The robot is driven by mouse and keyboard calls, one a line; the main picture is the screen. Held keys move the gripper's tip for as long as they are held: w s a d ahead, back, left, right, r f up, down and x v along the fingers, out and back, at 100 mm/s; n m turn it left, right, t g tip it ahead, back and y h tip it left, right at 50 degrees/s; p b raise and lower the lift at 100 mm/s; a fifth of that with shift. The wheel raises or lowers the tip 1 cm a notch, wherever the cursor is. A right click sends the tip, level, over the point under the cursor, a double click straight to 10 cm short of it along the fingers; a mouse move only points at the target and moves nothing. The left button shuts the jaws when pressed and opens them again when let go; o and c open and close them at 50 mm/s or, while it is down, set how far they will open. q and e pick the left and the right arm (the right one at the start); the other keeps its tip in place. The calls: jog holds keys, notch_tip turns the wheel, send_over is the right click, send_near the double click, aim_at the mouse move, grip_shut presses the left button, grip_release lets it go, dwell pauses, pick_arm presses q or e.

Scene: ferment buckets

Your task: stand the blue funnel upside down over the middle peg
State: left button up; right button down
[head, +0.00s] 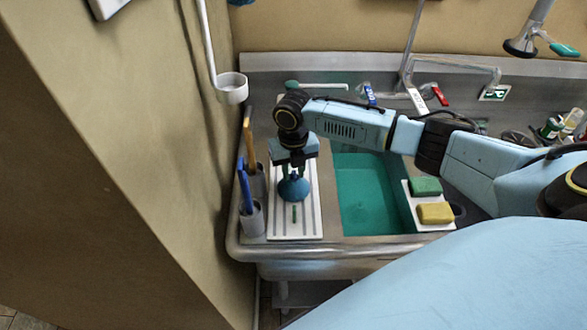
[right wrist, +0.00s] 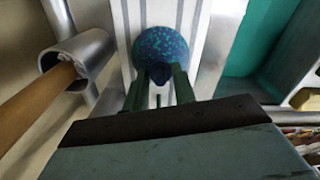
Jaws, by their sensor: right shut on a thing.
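The blue funnel (head: 294,189) is over the white ribbed drainboard left of the sink, with its wide end away from my right gripper (head: 293,175). In the right wrist view the funnel (right wrist: 162,45) shows as a speckled blue dome, and my right gripper (right wrist: 160,82) is shut on its narrow dark blue end. One green peg (head: 294,213) shows on the board just in front of the funnel. No other peg shows; the funnel and gripper cover the board behind it. I cannot tell whether the funnel touches the board. My left gripper is out of view.
The white drainboard (head: 312,217) lies beside a teal-filled sink (head: 367,200). Left of it stand metal cups with a blue-handled (head: 244,185) and a wooden-handled tool (head: 249,138), close to the wall. Green (head: 425,186) and yellow sponges (head: 435,212) lie right of the sink.

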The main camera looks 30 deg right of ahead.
jog(key=shift+f, duration=0.5)
grip_release()
dwell(0.6)
jog(key=shift+r, duration=0.15)
dwell(0.4)
jog(key=shift+r+p, duration=0.9)
jog(key=shift+r, duration=0.05)
jog(key=shift+r, duration=0.1)
jog(key=shift+r+p, duration=0.85)
jog(key=shift+p, duration=0.2)
jog(key=shift+r, duration=0.1)
jog(key=shift+r+p, duration=0.95)
jog(key=shift+p, duration=0.05)
